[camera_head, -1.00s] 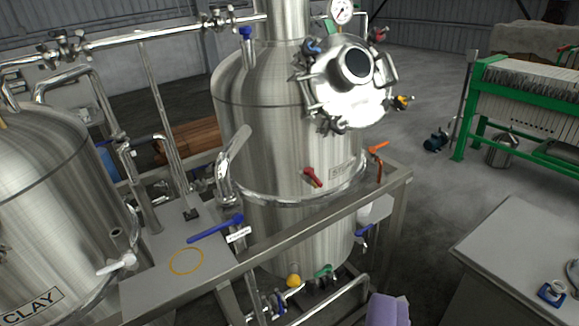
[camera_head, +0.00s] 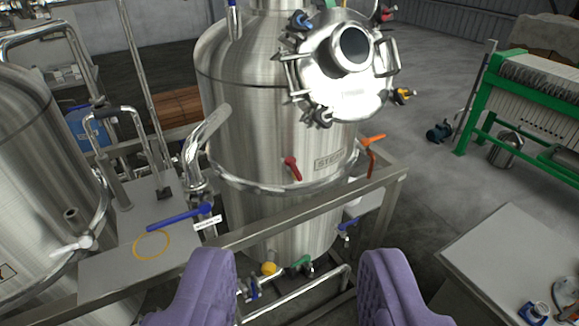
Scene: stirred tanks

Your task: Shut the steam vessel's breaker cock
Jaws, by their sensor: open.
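The steam vessel (camera_head: 270,130) is a tall steel tank in the middle, with a partly readable "STE" plate (camera_head: 328,161) on its front. I cannot tell which is the breaker cock. My gripper (camera_head: 298,265) is open and empty, its purple fingers apart in front of the vessel's base.
A steel frame rail (camera_head: 310,213) crosses in front of the vessel. Another tank (camera_head: 35,170) stands at left, beside a grey shelf (camera_head: 120,262) with a yellow ring. A grey table (camera_head: 510,255) is at lower right, a green filter press (camera_head: 500,95) behind it. Floor between is open.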

